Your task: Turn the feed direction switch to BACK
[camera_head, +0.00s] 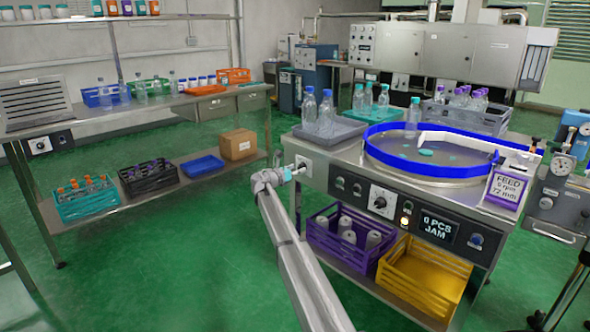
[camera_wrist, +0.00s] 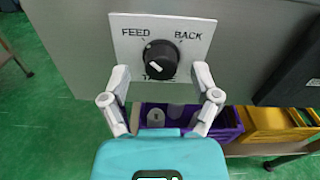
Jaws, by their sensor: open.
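The feed direction switch is a black round knob (camera_wrist: 160,60) on a white square plate (camera_wrist: 187,25) on the bench's front panel. FEED is printed at upper left and BACK at upper right; a lower label is partly hidden behind the knob. The white mark on the knob slants to the upper left, the FEED side. My gripper (camera_wrist: 161,75) is open, one finger on each side of the knob, with visible gaps. In the head view my gripper (camera_head: 292,172) is at the plate (camera_head: 304,164) on the bench's left end; the knob is hard to make out there.
The bench carries a blue-rimmed turntable (camera_head: 430,180) and trays of bottles. Its panel holds another knob (camera_head: 382,201) and a display (camera_head: 438,226) reading "0 PCS JAM". A purple crate (camera_head: 325,244) and a yellow crate (camera_head: 425,285) stand below.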

